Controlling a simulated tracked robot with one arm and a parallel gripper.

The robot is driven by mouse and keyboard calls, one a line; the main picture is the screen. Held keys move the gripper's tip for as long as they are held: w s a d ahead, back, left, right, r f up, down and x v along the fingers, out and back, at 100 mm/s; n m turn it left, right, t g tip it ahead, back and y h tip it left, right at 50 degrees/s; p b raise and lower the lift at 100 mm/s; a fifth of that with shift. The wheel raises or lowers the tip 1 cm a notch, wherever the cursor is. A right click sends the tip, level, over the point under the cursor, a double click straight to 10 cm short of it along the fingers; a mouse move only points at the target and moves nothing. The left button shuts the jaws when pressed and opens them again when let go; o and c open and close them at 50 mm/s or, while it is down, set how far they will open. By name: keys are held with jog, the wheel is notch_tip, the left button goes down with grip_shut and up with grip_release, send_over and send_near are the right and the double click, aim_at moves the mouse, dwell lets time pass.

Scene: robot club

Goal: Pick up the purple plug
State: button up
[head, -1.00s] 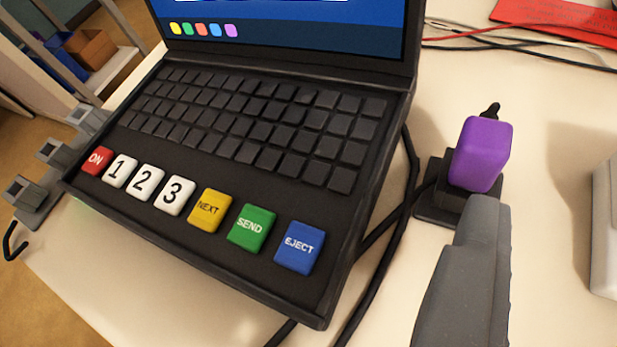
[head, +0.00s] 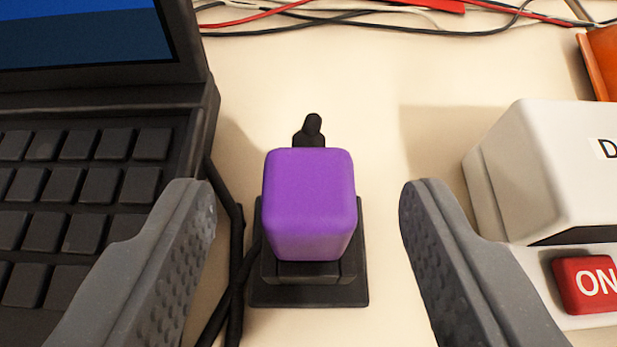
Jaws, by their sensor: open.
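The purple plug (head: 309,205) is a rounded block in the middle of the head view. It sits upright on a black socket base (head: 308,292), with a short black cable stub (head: 312,130) behind it. My gripper (head: 306,190) is open, one finger on each side of the plug. Clear gaps show between both fingers and the plug, and nothing is held. The lower part of the plug where it meets the base is partly hidden by its own body.
A black laptop (head: 85,200) stands close on the left, with black cables (head: 236,270) beside it. A white box (head: 545,165) with a red ON button (head: 590,284) is on the right. Red, black and white wires (head: 380,18) lie at the back. Bare tabletop shows behind the plug.

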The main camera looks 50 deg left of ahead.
aim_at(310, 165)
jog(key=b+x, duration=0.1)
jog(key=x, duration=0.4)
jog(key=shift+f, duration=0.1)
jog(key=shift+d, duration=0.1)
jog(key=c, duration=1.1)
